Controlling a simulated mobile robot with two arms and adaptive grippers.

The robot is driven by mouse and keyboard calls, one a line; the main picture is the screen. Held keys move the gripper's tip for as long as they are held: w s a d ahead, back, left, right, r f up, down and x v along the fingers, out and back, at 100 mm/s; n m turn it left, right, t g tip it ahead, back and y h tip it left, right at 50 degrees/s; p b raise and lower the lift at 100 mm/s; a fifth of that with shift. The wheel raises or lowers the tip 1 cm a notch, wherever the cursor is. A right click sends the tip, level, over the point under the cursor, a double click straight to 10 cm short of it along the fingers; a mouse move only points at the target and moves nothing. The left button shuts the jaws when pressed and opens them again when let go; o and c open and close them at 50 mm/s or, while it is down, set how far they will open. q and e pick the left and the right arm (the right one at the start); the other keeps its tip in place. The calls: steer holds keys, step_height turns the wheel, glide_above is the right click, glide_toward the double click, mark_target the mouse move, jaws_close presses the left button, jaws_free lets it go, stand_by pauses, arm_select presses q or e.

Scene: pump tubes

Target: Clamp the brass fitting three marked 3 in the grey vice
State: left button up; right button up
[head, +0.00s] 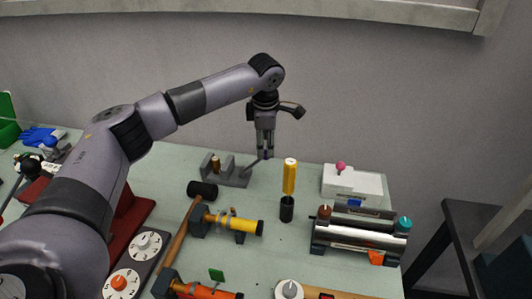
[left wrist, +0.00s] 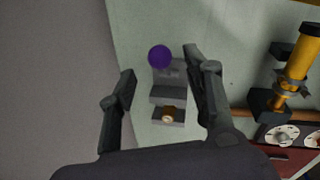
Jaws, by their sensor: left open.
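The grey vice (head: 238,179) stands at the back of the bench. A small brass-coloured fitting (head: 215,163) is upright in it, seemingly between its two jaw blocks; I cannot read a number on it. The fitting also shows in the left wrist view (left wrist: 168,116), near the lower end of the vice (left wrist: 168,94). A purple ball (left wrist: 159,56) is at the other end, apparently the knob of the vice's lever (head: 256,161). My left gripper (head: 265,156) points down, open, above the lever end. In the wrist view the ball appears between its fingers (left wrist: 163,72). My right gripper is not in view.
A black holder (head: 287,211) with a yellow-handled tool (head: 290,176) stands to the right of the vice. A black cylinder (head: 202,190) and a yellow tube assembly (head: 232,223) are in front. A white box with a pink knob (head: 352,184) stands at the back right.

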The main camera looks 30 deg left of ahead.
mark_target(255, 163)
arm_select(q)
steer(key=f, duration=0.4)
steer(key=w+f+p, duration=0.1)
steer(key=f, duration=0.1)
steer(key=shift+a+f, duration=0.15)
steer(key=shift+a, duration=0.2)
jaws_close()
stand_by(0.5)
